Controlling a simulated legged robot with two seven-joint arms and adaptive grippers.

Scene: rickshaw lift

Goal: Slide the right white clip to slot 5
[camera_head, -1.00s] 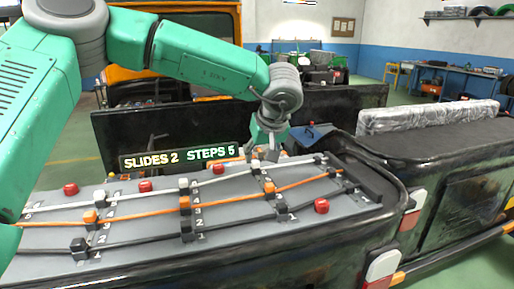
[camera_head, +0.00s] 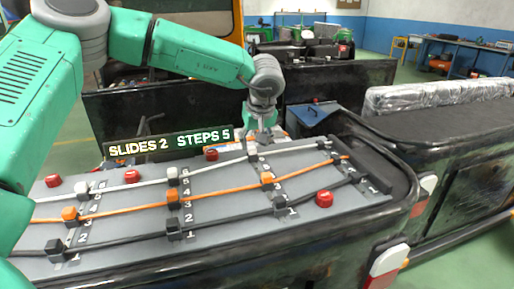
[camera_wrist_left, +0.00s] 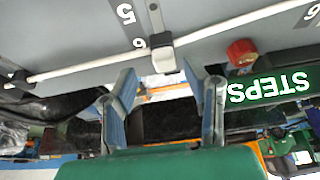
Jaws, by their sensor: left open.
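The right white clip (camera_wrist_left: 163,58) sits on the white cable (camera_wrist_left: 85,68) beside the number 6 in the left wrist view. The number 5 is printed close by on the grey board. In the left wrist view my gripper's (camera_wrist_left: 162,75) two fingers are apart, one on each side of the clip's near end, with gaps visible. My right gripper does not show.
A red button (camera_wrist_left: 241,53) is near the right finger. The sign reading "SLIDES 2 STEPS 5" (camera_head: 168,145) stands at the board's far edge. Orange (camera_head: 267,180) and black (camera_head: 279,205) clips sit on cables nearer me. Another red button (camera_head: 324,199) lies right.

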